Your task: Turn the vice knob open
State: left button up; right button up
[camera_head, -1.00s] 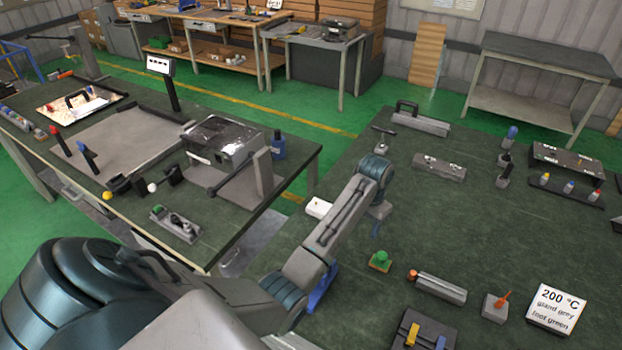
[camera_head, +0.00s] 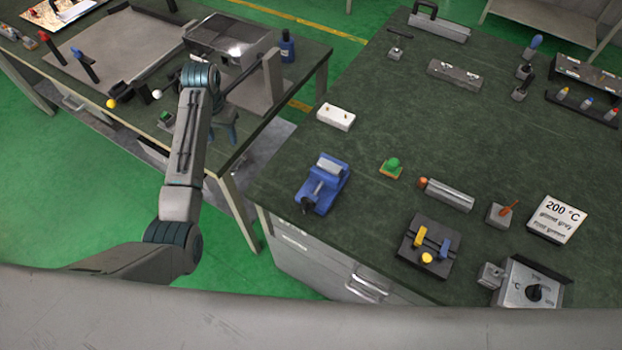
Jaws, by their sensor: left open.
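A blue vice (camera_head: 327,180) stands at the front left corner of the right-hand workbench. Its grey screw runs toward the front edge and ends in a dark knob (camera_head: 306,205). My left gripper (camera_head: 228,134) is to the upper left of the vice in the picture, in front of the left-hand workbench, and apart from the vice. It is small and partly hidden behind its own wrist; it is open, and I see nothing held in it. My right gripper is out of view.
A white block (camera_head: 336,117) lies behind the vice. A green button (camera_head: 392,166), a grey cylinder block (camera_head: 447,194) and a black panel with coloured levers (camera_head: 414,258) are to its right. A gap separates this bench from the left-hand workbench (camera_head: 110,95).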

aim_at(307, 203)
jog(key=k+l+z, duration=0.35)
jog(key=k, duration=0.2)
jog(key=k+l+z, duration=0.4)
jog(key=k+j, duration=0.05)
jog(key=k, duration=0.05)
